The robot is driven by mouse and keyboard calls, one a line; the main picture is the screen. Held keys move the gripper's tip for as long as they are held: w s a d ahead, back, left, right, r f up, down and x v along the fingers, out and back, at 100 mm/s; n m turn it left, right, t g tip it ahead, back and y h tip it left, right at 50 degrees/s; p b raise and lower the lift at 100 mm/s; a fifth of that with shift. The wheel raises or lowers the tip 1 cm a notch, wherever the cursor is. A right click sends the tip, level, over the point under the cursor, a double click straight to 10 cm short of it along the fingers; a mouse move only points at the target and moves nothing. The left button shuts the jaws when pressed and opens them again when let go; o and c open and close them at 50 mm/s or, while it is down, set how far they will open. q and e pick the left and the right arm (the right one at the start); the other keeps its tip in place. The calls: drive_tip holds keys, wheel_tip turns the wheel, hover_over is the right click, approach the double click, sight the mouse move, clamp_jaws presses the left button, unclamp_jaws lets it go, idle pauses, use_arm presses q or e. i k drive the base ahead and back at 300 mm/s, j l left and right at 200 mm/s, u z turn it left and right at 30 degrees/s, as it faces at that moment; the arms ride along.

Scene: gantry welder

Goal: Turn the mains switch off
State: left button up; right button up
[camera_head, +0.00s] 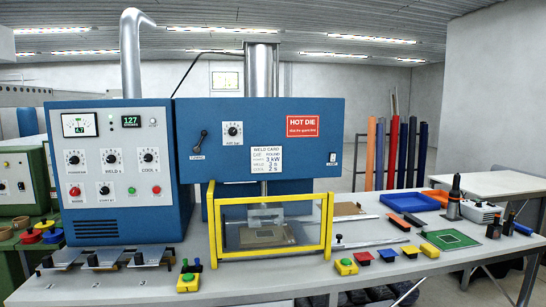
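The blue welder's control cabinet (118,170) stands at the left of the bench, with a dial meter, a green-lit display reading 127 and several knobs on its face. On the lower row of the panel sits a red control (74,191) at the left, which looks like the mains switch; its small label is too blurred to be sure, and its position cannot be told. Beside it are a black knob (106,189), a green button (132,190) and a red button (156,190). Neither of my grippers is in view.
A yellow guard frame (327,225) stands before the press. A lever (199,142) is on the blue press head. Yellow-based push buttons (187,283) and metal clamps (103,259) lie along the bench's front. A blue tray (408,201) and tools are at the right.

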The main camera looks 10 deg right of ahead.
sight(74, 192)
drive_tip(key=i+j+u, duration=0.2)
drive_tip(key=i+j, duration=0.35)
drive_tip(key=i+j+u, duration=0.2)
drive_tip(key=i+j, duration=0.35)
drive_tip(key=i+j+u, duration=0.2)
drive_tip(key=i+j, duration=0.2)
drive_tip(key=i, duration=0.2)
